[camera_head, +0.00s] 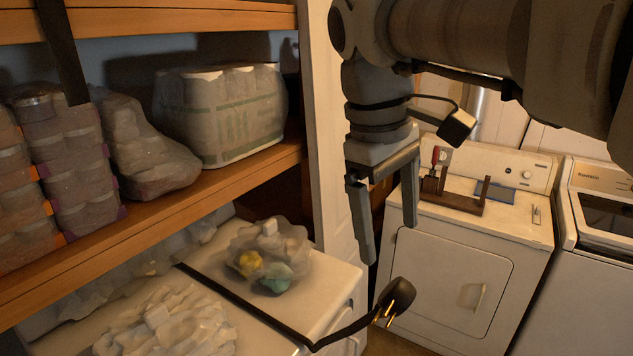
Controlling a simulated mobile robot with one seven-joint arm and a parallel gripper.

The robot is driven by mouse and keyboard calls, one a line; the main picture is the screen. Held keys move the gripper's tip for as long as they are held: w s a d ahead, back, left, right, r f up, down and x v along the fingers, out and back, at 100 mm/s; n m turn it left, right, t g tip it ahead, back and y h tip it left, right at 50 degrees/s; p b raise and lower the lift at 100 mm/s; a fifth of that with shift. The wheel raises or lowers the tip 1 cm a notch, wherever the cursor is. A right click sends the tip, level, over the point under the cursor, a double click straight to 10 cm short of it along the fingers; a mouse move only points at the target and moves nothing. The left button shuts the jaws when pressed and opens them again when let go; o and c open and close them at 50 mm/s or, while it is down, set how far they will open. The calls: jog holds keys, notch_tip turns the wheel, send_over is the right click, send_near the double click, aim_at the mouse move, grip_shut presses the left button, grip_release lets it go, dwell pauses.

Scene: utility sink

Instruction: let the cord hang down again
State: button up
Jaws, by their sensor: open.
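A black cord (245,306) runs across the white cabinet top below the shelves. Its near end bends up to a black plug (397,299) with brass-coloured prongs, past the cabinet's right edge. My gripper (390,242) is open and empty, with its fingers pointing down. In the picture the fingertips are above the plug and apart from it. I cannot tell the distance in depth. The cord's far end is hidden behind the things on the cabinet.
The white cabinet top (320,285) holds a clear bag (270,255) and crumpled white material (165,325). Wooden shelves (200,200) with wrapped packs are at left. A white dryer (450,275) with a wooden stand (455,200) is at right, beside a washer (600,290).

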aim_at(399, 280)
jog(key=w+a+r+n+g+h+p, duration=0.1)
jog(key=w+a+r+n+g, duration=0.15)
jog(key=w+r, duration=0.2)
jog(key=shift+n+g+h, duration=0.25)
jog(key=shift+n+h, duration=0.05)
jog(key=shift+n, duration=0.05)
jog(key=b+x, duration=0.4)
jog(key=x, duration=1.2)
jog(key=shift+s+d, duration=0.15)
jog(key=shift+d, duration=0.05)
grip_shut()
